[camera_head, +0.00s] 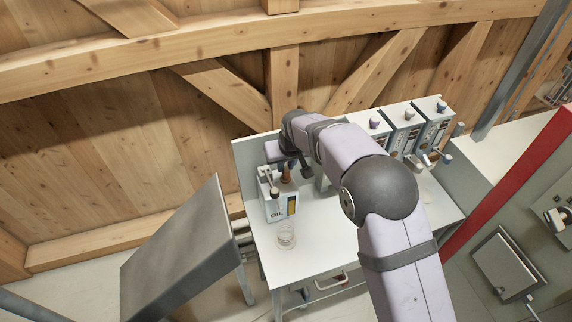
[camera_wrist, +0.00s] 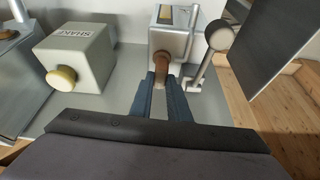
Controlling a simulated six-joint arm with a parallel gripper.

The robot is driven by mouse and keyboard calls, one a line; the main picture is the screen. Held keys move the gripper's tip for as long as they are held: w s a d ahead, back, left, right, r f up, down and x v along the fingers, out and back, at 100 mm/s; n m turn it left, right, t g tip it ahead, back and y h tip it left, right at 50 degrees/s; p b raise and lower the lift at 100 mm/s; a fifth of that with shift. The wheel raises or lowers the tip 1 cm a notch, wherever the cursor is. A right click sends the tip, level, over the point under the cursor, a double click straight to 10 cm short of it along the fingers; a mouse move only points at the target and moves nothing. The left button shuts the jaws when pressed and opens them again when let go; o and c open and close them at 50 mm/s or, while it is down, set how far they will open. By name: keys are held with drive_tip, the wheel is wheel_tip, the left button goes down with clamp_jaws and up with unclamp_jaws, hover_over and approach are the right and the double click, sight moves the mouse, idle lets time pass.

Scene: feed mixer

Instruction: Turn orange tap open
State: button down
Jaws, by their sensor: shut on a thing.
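The orange tap, a brownish-orange piece (camera_wrist: 161,66), stands out from a grey-white metal box (camera_wrist: 170,40) in the wrist view. In the head view the tap (camera_head: 286,173) sits on top of the box marked OIL (camera_head: 278,212). My gripper (camera_wrist: 161,82) has its two dark blue fingers on either side of the tap's end and is shut on it. The head view shows my wrist close to the tap from the right; the fingertips are hard to make out there. A grey ball-ended lever (camera_wrist: 221,37) stands right beside the tap.
A box marked SHAKE (camera_wrist: 76,58) with a yellowish knob is at left in the wrist view. A clear glass vessel (camera_head: 286,236) stands on the white table (camera_head: 310,260) in front of the oil box. Several white-and-grey dispensers (camera_head: 405,128) line the back right. A grey panel (camera_head: 180,255) slopes at left.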

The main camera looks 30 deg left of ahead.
drive_tip(key=m+b, duration=0.1)
drive_tip(key=m+h+b, duration=0.1)
drive_tip(key=m, duration=0.1)
drive_tip(key=shift+a+f+m+t, duration=0.2)
drive_tip(key=shift+m+t, duration=0.1)
drive_tip(key=shift+t, duration=0.1)
drive_tip(key=m+h+b, duration=0.1)
drive_tip(key=m, duration=0.1)
drive_tip(key=shift+m+b, duration=0.3)
drive_tip(key=shift+m, duration=0.1)
drive_tip(key=m, duration=0.1)
drive_tip(key=m+h+p, duration=0.1)
drive_tip(key=m, duration=0.1)
drive_tip(key=shift+r+m, duration=0.3)
drive_tip(key=shift+m+h+p, duration=0.7)
drive_tip(key=shift+m+p, duration=0.3)
drive_tip(key=shift+m, duration=0.2)
drive_tip(key=shift+f, duration=0.15)
drive_tip(key=c, duration=1.7)
unclamp_jaws()
drive_tip(key=shift+a, duration=0.1)
